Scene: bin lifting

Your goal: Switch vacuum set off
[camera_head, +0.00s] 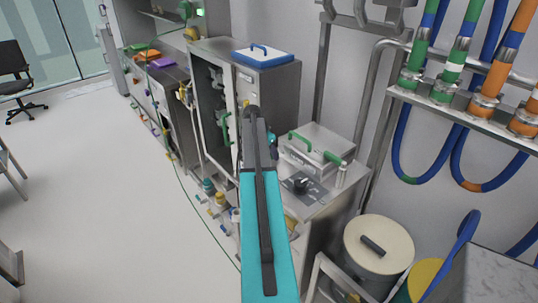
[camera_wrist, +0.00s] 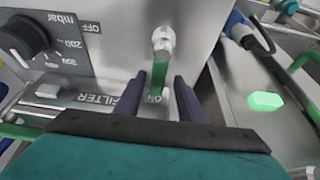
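In the wrist view, a green lever (camera_wrist: 160,80) hangs from a round metal pivot on a steel panel (camera_wrist: 110,60). Its free end is by the "ON" label. An "OFF" label sits further up the panel, near a black dial (camera_wrist: 25,38) marked in mbar. My gripper (camera_wrist: 159,92) is open, its two dark fingers one on each side of the lever with a gap at both sides. In the head view my teal arm covers much of the middle, and the fingers and lever cannot be made out there.
In the head view, a steel box with green handles (camera_head: 318,147) and a black knob (camera_head: 300,185) stand on the bench right of my arm. A lidded drum (camera_head: 378,246) stands at the lower right. Hoses hang at the right. The floor at left is mostly open.

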